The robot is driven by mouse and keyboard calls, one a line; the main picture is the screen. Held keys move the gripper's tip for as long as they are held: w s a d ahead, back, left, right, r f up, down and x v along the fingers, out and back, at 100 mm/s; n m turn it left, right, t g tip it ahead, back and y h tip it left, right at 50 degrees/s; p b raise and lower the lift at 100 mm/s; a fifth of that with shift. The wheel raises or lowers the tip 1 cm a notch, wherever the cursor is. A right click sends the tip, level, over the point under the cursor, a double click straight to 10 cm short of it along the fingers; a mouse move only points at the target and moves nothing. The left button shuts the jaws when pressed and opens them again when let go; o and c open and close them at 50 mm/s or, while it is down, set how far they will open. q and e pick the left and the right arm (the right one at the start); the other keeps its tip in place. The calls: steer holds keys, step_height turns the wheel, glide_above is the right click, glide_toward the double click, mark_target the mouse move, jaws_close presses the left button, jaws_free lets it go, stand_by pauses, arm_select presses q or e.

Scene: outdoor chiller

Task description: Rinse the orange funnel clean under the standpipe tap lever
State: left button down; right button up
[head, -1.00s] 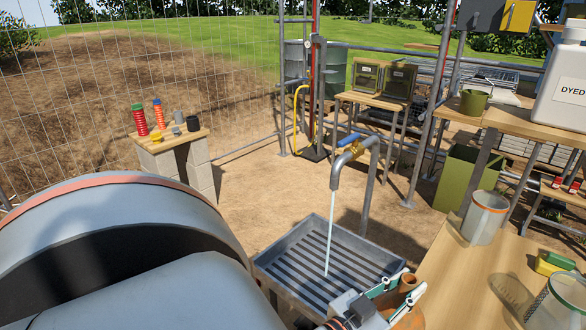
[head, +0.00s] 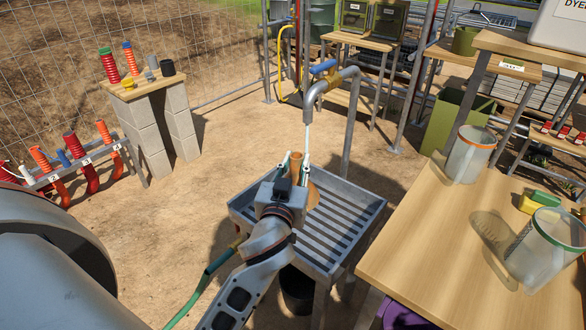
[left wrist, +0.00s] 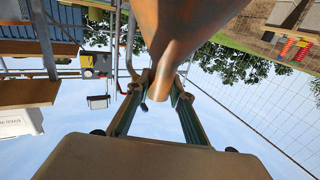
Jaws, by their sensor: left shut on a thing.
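My left gripper (head: 294,165) is shut on the spout of the orange funnel (head: 313,193), just below the standpipe tap (head: 309,103). The left wrist view shows the funnel (left wrist: 190,30) large and close, its narrow spout between the fingers (left wrist: 160,98). The blue tap lever (head: 323,67) sits on top of the tap. A stream of water (head: 307,138) runs down from the tap to the funnel; exactly where it strikes is hard to tell. The funnel is over the slatted metal basin (head: 360,222). My right gripper is out of view.
A wooden table (head: 420,258) with clear containers (head: 471,155) and a yellow-green sponge (head: 535,202) stands right of the basin. A dark bucket (head: 297,287) is under the basin. A rack with red and orange hoses (head: 75,160) is at left. Open ground lies behind the basin.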

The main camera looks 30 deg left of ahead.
arm_select(q)
steer(key=shift+w+a+y, duration=0.2)
steer(key=shift+w+y, duration=0.05)
steer(key=shift+y, duration=0.05)
steer(key=shift+r, duration=0.2)
steer(key=shift+a, duration=0.1)
steer(key=shift+w, duration=0.35)
steer(key=f+b+x, duration=0.1)
steer(key=x, duration=1.4)
steer(key=shift+w+f, duration=0.15)
steer(key=shift+f, duration=0.1)
stand_by(0.5)
stand_by(0.9)
